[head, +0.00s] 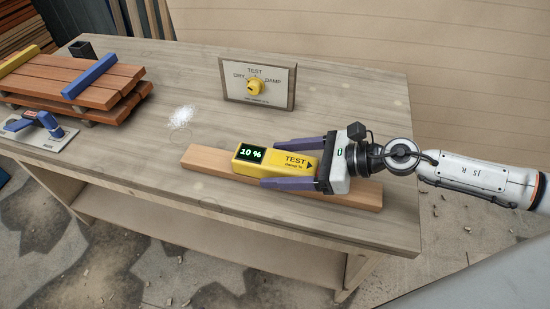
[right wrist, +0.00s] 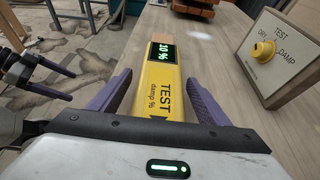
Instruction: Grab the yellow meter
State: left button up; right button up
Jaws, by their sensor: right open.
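The yellow meter (head: 275,160) is a long box lying on a wooden plank on the workbench. Its dark display reads 10 % in green, and its top is marked TEST. My right gripper (head: 275,164) reaches in from the right with its two purple fingers apart, one along each long side of the meter. In the right wrist view the meter (right wrist: 160,85) lies between these fingers, with a gap visible on each side. My left gripper (right wrist: 72,88) shows at the left of the right wrist view, away from the meter, its purple fingers apart.
The plank (head: 207,157) lies along the bench's front edge. A TEST panel (head: 277,89) with a yellow DRY/DAMP knob (head: 256,88) stands behind. Stacked reddish boards (head: 60,80) with clamps are at the left. The bench top (head: 345,115) right of the panel is clear.

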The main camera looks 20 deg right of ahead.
jog(key=shift+w+a+f, duration=0.25)
jog(key=shift+w+a, duration=0.05)
jog(key=shift+a, duration=0.1)
jog(key=c, duration=1.4)
jog(key=shift+r, duration=0.2)
jog(key=shift+c, duration=0.6)
